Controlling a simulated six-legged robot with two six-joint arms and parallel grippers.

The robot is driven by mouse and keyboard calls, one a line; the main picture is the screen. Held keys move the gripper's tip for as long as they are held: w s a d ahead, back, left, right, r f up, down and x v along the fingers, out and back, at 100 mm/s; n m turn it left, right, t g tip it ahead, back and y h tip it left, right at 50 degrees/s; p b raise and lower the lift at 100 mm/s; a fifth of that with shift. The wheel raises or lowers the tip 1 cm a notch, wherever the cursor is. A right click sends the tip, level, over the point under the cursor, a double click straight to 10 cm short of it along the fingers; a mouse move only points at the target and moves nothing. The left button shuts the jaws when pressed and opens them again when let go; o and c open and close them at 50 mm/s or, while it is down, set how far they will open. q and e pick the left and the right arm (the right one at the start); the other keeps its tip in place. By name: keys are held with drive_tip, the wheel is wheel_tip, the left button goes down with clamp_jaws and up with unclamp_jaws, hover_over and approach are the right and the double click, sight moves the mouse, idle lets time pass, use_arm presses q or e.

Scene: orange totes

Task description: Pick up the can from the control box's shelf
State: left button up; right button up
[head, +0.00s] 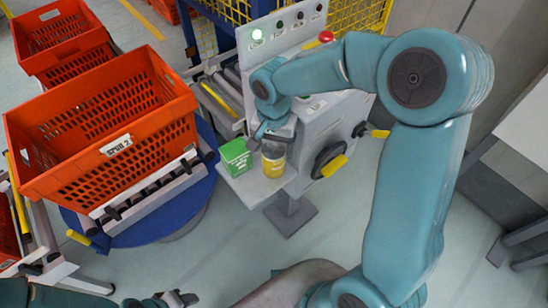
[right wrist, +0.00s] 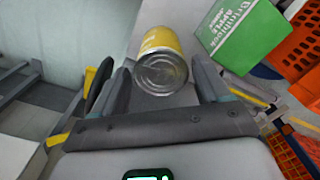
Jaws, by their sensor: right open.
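The can (head: 273,167), with a yellow label and a silver metal top, stands on the small grey shelf (head: 247,190) of the control box (head: 325,125). My right gripper (head: 270,143) is open and comes down over the can from above. In the right wrist view the can (right wrist: 160,62) lies between the two open fingers (right wrist: 162,80), with its metal end facing the camera. I cannot tell whether either finger touches it. My left gripper (head: 178,299) shows only at the bottom edge of the head view, and its jaw state is unclear.
A green carton (head: 236,157) stands close beside the can, also in the right wrist view (right wrist: 240,35). A large orange tote (head: 100,125) sits left on a blue turntable (head: 190,205).

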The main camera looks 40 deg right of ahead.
drive_tip(key=shift+w+a+f, duration=0.15)
drive_tip(key=shift+a+f, duration=0.05)
drive_tip(key=shift+f, duration=0.5)
drive_tip(key=f, duration=0.4)
drive_tip(key=shift+d+f+p, duration=0.3)
drive_tip(key=shift+c, duration=0.6)
drive_tip(key=c, duration=0.9)
